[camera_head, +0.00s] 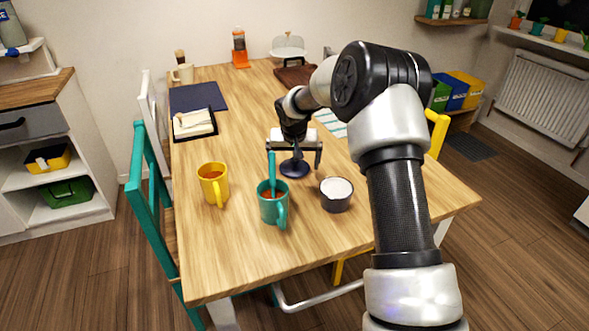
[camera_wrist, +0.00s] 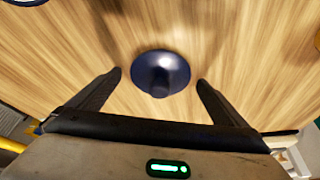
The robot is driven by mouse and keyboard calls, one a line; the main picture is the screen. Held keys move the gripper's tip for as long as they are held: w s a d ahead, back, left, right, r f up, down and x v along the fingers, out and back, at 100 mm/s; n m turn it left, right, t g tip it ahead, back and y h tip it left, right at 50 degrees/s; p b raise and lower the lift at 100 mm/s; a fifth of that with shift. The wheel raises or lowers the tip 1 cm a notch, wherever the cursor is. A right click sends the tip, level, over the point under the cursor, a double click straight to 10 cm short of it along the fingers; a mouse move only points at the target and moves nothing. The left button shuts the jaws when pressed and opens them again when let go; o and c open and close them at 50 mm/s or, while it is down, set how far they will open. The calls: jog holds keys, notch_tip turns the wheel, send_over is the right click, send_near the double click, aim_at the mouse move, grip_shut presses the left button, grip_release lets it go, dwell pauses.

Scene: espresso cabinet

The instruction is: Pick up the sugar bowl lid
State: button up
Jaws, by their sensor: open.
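The dark blue lid (camera_head: 294,170) with a raised knob lies on the wooden table, knob up. In the wrist view the lid (camera_wrist: 161,62) sits in the upper middle, between the two fingertips as seen in the picture. My gripper (camera_head: 294,157) is open and empty, pointing down above the lid; the wrist view shows its two fingers (camera_wrist: 160,78) spread wider than the lid. The fingers look apart from the lid. A dark sugar bowl (camera_head: 336,204) with white contents stands uncovered to the right and nearer the front.
A teal mug (camera_head: 274,208) with a teal stick-like item in it stands just in front of the lid. A yellow mug (camera_head: 210,190) is to the left. A dark tray with pale napkins (camera_head: 194,123) lies further back left. The table's front right is clear.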

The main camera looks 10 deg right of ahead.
aim_at(298, 169)
jog(key=c, duration=1.1)
jog(key=shift+r, duration=0.25)
notch_tip(298, 169, up, 9)
jog(key=p, duration=0.2)
jog(key=shift+f+p, duration=0.1)
jog(key=shift+p, duration=0.25)
jog(key=shift+n, duration=0.7)
jog(key=shift+s+d+r+p, duration=0.5)
jog(key=shift+s+d+p, duration=0.9)
jog(key=shift+s+p, duration=1.95)
jog(key=shift+s+d+r+p, duration=0.55)
jog(key=shift+s+d+p, duration=1.3)
jog(key=shift+p, duration=2.5)
jog(key=shift+s+d+r+p, duration=0.5)
jog(key=shift+s+d+p, duration=0.5)
jog(key=shift+s+p, duration=2.55)
jog(key=shift+w, duration=0.35)
